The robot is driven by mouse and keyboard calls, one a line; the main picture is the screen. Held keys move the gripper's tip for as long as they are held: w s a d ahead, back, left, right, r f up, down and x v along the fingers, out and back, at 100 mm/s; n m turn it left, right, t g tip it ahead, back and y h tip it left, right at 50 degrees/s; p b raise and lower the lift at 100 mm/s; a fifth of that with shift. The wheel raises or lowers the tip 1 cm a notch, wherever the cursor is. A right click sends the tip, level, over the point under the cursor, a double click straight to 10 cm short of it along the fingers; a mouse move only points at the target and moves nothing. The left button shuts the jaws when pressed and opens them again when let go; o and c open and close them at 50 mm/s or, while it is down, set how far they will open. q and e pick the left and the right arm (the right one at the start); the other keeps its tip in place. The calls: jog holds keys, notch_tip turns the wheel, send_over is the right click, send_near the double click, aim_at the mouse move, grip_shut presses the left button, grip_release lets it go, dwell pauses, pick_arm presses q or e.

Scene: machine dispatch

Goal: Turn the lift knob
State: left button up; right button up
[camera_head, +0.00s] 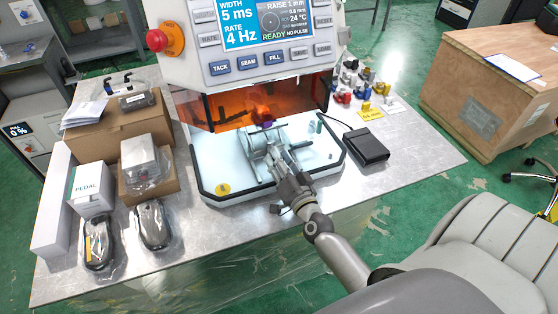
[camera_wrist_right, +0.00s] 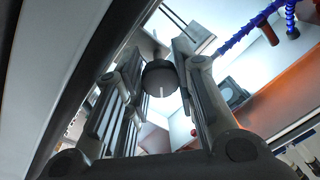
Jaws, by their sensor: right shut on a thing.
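The lift knob (camera_wrist_right: 160,77) is a dark round knob with a white mark line in the right wrist view. It sits between the two fingers of my right gripper (camera_wrist_right: 158,68), which is shut on it. In the head view my right gripper (camera_head: 276,158) reaches into the work area of the machine (camera_head: 245,20), below its control panel. The knob cannot be made out there behind the gripper. The panel screen (camera_head: 275,22) reads RAISE 1 mm, READY, NO PULSE. My left gripper is not in view.
An orange window (camera_head: 225,107) hangs over the white work tray (camera_head: 215,165). A black pedal (camera_head: 366,145) lies to its right. Boxes (camera_head: 92,188) and bagged items crowd the table's left. A blue jointed hose (camera_wrist_right: 238,38) and an orange edge (camera_wrist_right: 290,88) are close in the wrist view.

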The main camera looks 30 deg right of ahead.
jog(key=shift+m, duration=0.6)
jog(key=o, duration=1.1)
jog(key=shift+c, duration=0.2)
